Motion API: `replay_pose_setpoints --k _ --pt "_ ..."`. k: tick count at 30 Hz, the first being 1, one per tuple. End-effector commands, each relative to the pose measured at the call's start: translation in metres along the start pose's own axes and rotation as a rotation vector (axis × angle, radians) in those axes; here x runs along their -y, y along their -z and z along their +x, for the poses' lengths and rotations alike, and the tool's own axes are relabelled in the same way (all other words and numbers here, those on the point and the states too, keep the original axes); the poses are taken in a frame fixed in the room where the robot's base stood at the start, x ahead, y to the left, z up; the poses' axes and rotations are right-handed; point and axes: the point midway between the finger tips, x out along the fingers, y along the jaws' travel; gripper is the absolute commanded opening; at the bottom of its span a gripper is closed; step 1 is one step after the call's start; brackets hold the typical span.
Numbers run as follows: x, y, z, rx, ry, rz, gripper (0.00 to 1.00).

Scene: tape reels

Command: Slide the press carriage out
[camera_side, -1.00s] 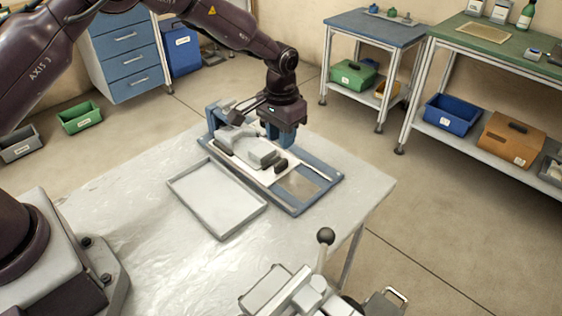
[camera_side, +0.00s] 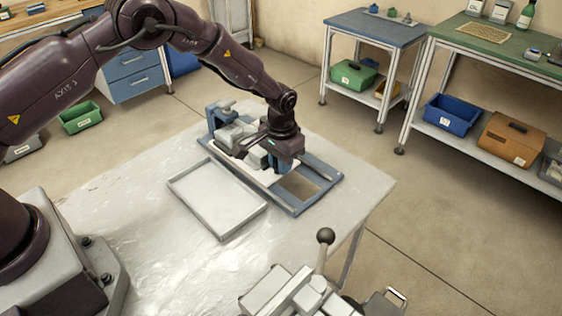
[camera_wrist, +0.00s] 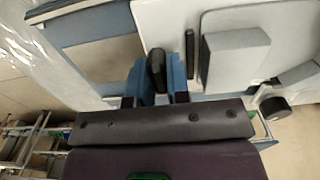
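The press (camera_side: 217,113) has a blue frame and stands on the pale table. Its carriage (camera_side: 225,150) is a white plate with grey blocks on blue rails; the wrist view shows the plate and a block (camera_wrist: 236,57). A black handle (camera_wrist: 156,68) is at the carriage's near end. My gripper (camera_side: 284,166) is down over that end and hides the handle in the side view. In the wrist view, its blue fingers (camera_wrist: 158,82) stand on either side of the handle, very close to it. Whether they grip it is unclear.
An empty shallow grey tray (camera_side: 216,199) lies just left of the press. The rails' front end (camera_side: 300,188) is bare. A device with a ball-topped lever (camera_side: 325,236) stands at the table's front. The left of the table is clear.

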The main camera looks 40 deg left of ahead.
Motion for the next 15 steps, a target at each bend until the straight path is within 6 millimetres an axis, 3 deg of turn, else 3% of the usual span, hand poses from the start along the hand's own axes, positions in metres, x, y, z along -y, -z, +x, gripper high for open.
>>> replay_pose_setpoints --k 5,15 --pt "-0.004 0.0 0.0 0.0 0.0 0.002 0.0" --pt "-0.068 0.0 0.0 0.0 -0.001 0.004 0.0"
